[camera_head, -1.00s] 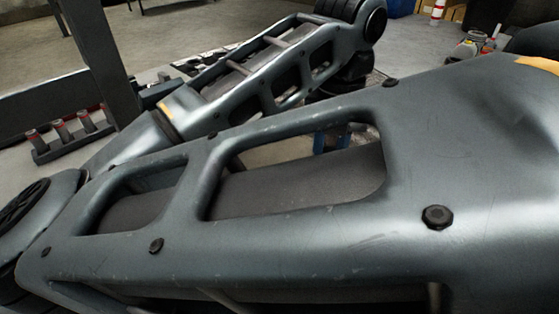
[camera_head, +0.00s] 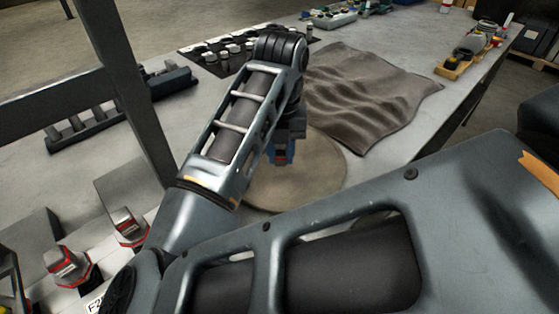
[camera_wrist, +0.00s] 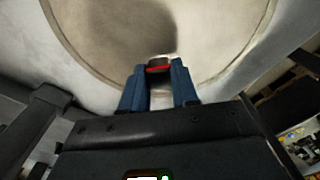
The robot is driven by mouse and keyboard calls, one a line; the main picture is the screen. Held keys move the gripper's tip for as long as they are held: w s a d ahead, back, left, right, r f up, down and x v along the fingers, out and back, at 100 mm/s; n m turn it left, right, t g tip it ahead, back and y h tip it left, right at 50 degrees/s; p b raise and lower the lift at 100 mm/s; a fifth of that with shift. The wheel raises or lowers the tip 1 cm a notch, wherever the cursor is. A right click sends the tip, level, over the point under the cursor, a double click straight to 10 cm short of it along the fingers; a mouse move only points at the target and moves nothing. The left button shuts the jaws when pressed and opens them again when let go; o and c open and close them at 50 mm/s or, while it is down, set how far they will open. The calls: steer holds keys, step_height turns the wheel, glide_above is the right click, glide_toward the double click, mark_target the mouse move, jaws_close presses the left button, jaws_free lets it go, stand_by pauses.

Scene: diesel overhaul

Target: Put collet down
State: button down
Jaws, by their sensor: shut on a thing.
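My gripper (camera_head: 281,157) hangs over the round beige disc (camera_head: 318,185) on the table, fingers pointing down. In the wrist view its two blue fingers (camera_wrist: 158,82) are shut on a small dark piece with a red band, the collet (camera_wrist: 158,66). The collet sits between the fingertips, above the disc (camera_wrist: 215,75). A shadow falls on the disc near it. In the head view the collet is mostly hidden by my fingers, and its height above the disc cannot be told.
A crumpled grey-brown cloth (camera_head: 365,95) lies right behind the disc. A dark tray with small cylinders (camera_head: 225,57) and a dark rack (camera_head: 120,112) stand at the back left. Red-and-grey parts (camera_head: 70,265) are at the front left. A wooden tray (camera_head: 466,58) stands at the right edge.

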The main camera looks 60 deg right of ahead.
mark_target(279, 176)
steer(key=shift+w+f, duration=0.2)
steer(key=shift+f+p, duration=0.4)
steer(key=shift+f, duration=1.55)
steer(key=shift+f, duration=0.1)
steer(key=c, duration=0.8)
jaws_free()
steer(key=shift+c, duration=0.2)
